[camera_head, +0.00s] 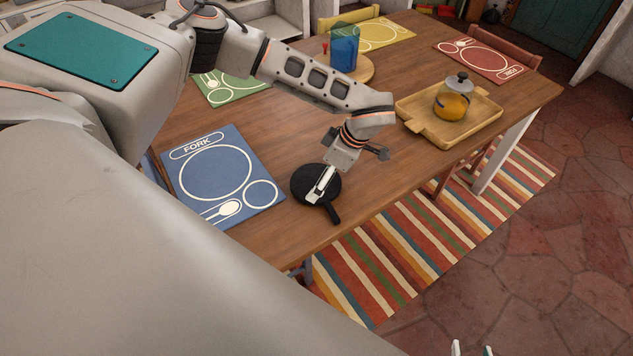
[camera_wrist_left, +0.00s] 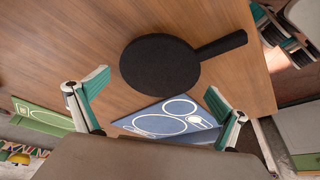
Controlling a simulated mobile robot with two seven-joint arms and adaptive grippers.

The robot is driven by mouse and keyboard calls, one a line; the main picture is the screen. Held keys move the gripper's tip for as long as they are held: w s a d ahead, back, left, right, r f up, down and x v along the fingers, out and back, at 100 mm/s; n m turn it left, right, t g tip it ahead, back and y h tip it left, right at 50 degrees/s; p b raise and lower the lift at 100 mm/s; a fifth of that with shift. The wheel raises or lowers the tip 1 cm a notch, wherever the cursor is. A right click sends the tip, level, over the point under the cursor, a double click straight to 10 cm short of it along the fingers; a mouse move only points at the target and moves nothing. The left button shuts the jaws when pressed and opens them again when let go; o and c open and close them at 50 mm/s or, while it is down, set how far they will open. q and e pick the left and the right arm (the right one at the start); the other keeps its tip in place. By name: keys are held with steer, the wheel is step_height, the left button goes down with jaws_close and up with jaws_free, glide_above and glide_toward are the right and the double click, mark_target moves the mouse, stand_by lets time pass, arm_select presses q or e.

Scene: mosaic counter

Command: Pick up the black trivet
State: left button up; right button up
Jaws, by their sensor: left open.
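The black trivet (camera_head: 316,184) is a flat round disc with a short handle, lying on the wooden table near its front edge, right of the blue placemat. It also shows whole in the left wrist view (camera_wrist_left: 160,64), its handle pointing right. My left gripper (camera_head: 317,194) is over the trivet in the head view and hides part of its disc. In the left wrist view its two fingers (camera_wrist_left: 157,80) are spread wide with nothing between them, and the trivet lies ahead of the tips. My right gripper (camera_head: 471,350) shows only two separated fingertips at the bottom edge.
The blue placemat (camera_head: 245,160) lies left of the trivet. A wooden tray (camera_head: 482,128) with a glass jar (camera_head: 456,100) of orange contents stands to the right. A blue pitcher (camera_head: 344,50) stands on a round board farther back. Bare table surrounds the trivet's right side.

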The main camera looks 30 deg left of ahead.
mark_target(303, 181)
arm_select(q)
steer(key=shift+x, duration=1.55)
steer(key=shift+r, duration=0.1)
steer(key=c, duration=1.3)
steer(key=shift+w, duration=0.1)
steer(key=shift+r, duration=0.15)
